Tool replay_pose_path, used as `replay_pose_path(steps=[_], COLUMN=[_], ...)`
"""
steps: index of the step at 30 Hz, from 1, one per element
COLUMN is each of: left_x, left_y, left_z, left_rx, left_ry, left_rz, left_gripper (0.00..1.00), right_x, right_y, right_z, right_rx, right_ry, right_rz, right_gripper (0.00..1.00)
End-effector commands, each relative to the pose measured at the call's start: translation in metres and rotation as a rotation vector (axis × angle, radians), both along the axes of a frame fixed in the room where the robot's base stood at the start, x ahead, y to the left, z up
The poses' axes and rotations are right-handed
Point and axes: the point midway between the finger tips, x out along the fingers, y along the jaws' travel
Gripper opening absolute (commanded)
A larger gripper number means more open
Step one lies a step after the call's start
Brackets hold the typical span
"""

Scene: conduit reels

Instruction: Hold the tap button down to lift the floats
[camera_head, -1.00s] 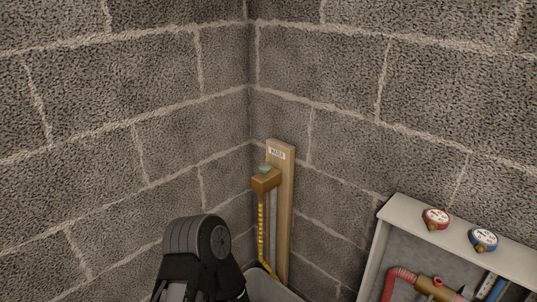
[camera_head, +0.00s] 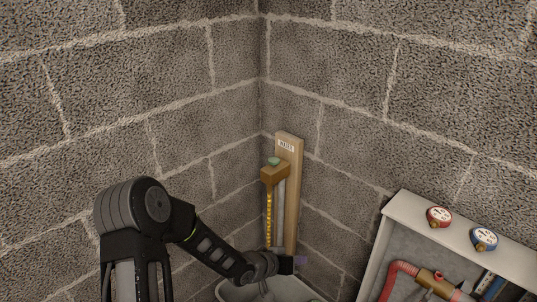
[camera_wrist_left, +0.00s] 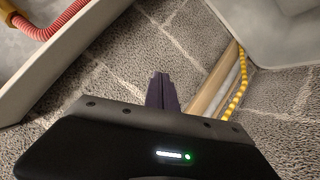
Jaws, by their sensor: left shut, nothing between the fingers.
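A brass tap block (camera_head: 275,173) with a green button (camera_head: 274,161) on top is fixed to an upright wooden board (camera_head: 294,190) in the wall corner. A string of yellow beads (camera_head: 269,215), which look like the floats, runs down below the block. It also shows in the left wrist view (camera_wrist_left: 241,88), right of the board (camera_wrist_left: 212,92). My left gripper (camera_head: 300,261) is shut and empty, well below the button, near the board's lower end. Its dark purple fingers (camera_wrist_left: 160,90) are together in the wrist view. My right gripper is not in view.
A pale basin (camera_head: 232,291) stands below the board. An open grey box (camera_head: 398,207) at right holds a red hose (camera_head: 391,279), with a red gauge (camera_head: 438,217) and a blue gauge (camera_head: 484,239) on top. Block walls close the corner behind.

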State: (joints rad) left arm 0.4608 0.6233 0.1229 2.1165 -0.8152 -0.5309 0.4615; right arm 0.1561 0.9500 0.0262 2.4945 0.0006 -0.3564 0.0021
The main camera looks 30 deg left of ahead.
Motion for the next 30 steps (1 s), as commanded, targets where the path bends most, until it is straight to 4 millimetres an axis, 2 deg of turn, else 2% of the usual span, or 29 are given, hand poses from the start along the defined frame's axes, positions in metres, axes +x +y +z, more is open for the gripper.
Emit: replay_pose_path(steps=[1,3,6,9,12,15,17,30], left_x=[0.023,0.045,0.061,0.063,0.058,0.054,0.053,0.055], left_y=[0.031,0.069,0.118,0.156,0.183,0.196,0.2,0.199], left_z=[0.045,0.1,0.173,0.232,0.271,0.292,0.297,0.296], left_rx=[0.026,0.067,0.146,0.23,0.302,0.345,0.357,0.361], left_ry=[-0.092,-0.208,-0.341,-0.424,-0.466,-0.482,-0.486,-0.485], left_rz=[0.008,0.0,-0.027,-0.061,-0.09,-0.11,-0.116,-0.12], left_gripper=[0.0,0.0,0.0,0.0,0.0,0.0,0.0,0.0], right_x=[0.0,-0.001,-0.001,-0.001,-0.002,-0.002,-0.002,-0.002], right_y=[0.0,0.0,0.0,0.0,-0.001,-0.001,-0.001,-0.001], right_z=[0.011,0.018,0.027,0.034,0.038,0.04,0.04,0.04], right_rx=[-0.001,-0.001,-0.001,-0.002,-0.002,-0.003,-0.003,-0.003], right_ry=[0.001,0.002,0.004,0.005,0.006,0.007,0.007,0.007], right_rz=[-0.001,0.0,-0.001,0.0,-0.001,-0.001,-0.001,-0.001], right_gripper=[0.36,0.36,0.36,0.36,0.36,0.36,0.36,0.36])
